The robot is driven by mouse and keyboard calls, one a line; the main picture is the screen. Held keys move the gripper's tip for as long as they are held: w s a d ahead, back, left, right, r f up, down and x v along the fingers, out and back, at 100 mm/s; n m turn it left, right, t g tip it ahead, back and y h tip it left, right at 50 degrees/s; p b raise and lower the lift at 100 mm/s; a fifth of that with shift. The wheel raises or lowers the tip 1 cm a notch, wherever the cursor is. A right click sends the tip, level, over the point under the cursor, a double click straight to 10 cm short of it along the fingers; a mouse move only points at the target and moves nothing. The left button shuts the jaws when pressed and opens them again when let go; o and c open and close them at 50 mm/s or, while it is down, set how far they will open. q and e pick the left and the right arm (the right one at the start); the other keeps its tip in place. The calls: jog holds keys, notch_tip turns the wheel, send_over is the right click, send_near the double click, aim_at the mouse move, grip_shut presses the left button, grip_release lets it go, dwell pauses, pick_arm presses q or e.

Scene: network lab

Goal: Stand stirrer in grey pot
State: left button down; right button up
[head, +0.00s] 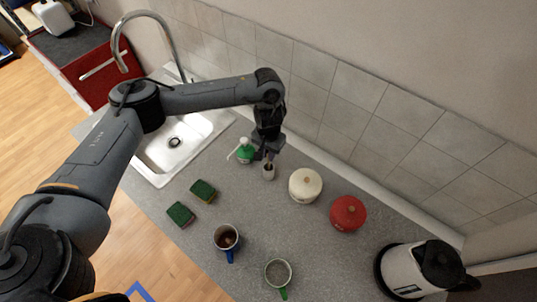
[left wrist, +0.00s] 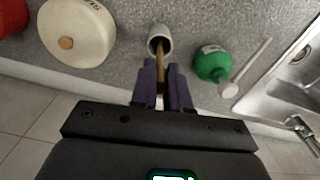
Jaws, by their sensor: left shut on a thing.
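The grey pot (head: 268,173) is a small cup on the counter near the back wall; it also shows in the left wrist view (left wrist: 160,39). My left gripper (head: 267,153) is above the pot, and in the left wrist view (left wrist: 163,92) its fingers are shut on the stirrer (left wrist: 161,67). The stirrer is a thin brown stick. Its far end reaches into the pot's mouth. The end in the pot and the part between the fingers are hidden. My right gripper is not in view.
A green bottle (head: 245,151) stands close left of the pot, by the sink (head: 172,143). A white canister (head: 305,185) and a red canister (head: 348,213) stand to the right. Two mugs (head: 226,237) (head: 278,273), sponges (head: 181,214) and a kettle (head: 408,270) are on the counter.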

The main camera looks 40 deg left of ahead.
pick_arm(q)
jog(key=shift+f, duration=0.25)
jog(key=c, duration=1.6)
grip_release()
jog(key=shift+f, duration=0.1)
jog(key=o, duration=0.5)
